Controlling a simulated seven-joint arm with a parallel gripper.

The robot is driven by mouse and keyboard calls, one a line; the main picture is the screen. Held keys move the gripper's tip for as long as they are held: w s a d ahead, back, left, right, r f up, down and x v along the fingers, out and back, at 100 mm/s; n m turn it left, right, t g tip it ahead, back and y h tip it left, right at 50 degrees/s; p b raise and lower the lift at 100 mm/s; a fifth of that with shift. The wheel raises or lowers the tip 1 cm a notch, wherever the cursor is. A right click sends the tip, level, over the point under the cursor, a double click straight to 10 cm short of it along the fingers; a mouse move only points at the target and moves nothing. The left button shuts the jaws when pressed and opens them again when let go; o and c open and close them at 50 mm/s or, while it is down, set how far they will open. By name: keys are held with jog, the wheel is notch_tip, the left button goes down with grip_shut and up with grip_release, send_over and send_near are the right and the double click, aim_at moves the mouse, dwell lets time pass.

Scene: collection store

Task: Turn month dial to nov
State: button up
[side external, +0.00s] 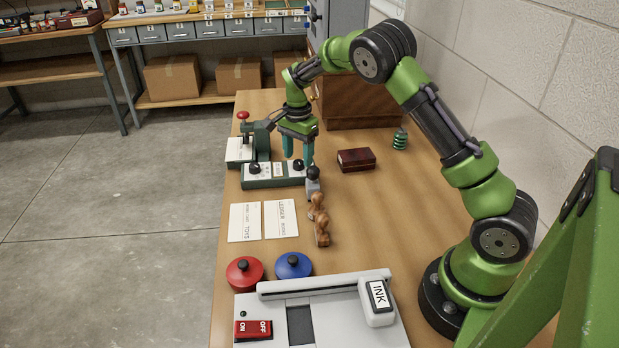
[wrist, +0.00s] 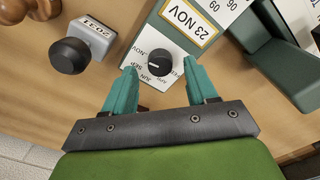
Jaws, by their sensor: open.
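The date unit (side external: 270,183), a low green box with a pale face, lies on the bench below my gripper (side external: 298,153). The black month dial (wrist: 152,66) is round with a white pointer mark and month letters around it, NOV among them at its upper left. In the wrist view the date window (wrist: 188,18) reads 23 NOV. My gripper (wrist: 161,69) is open, with its teal fingertips on either side of the dial; I cannot tell whether they touch it. In the side view the dial (side external: 298,165) is the right-hand knob, and another knob (side external: 254,169) sits at the left.
A stamp with a black knob (wrist: 70,55) stands close beside the unit. Wooden-handled stamps (side external: 319,222), two cards (side external: 262,220), red and blue lidded pots (side external: 293,265) and an INK machine (side external: 330,318) are nearer. A dark red box (side external: 356,159) and green press (side external: 262,140) are near.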

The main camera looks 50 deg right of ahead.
aim_at(299, 162)
notch_tip(299, 162, up, 15)
dwell(0.3)
jog(key=shift+r, duration=0.1)
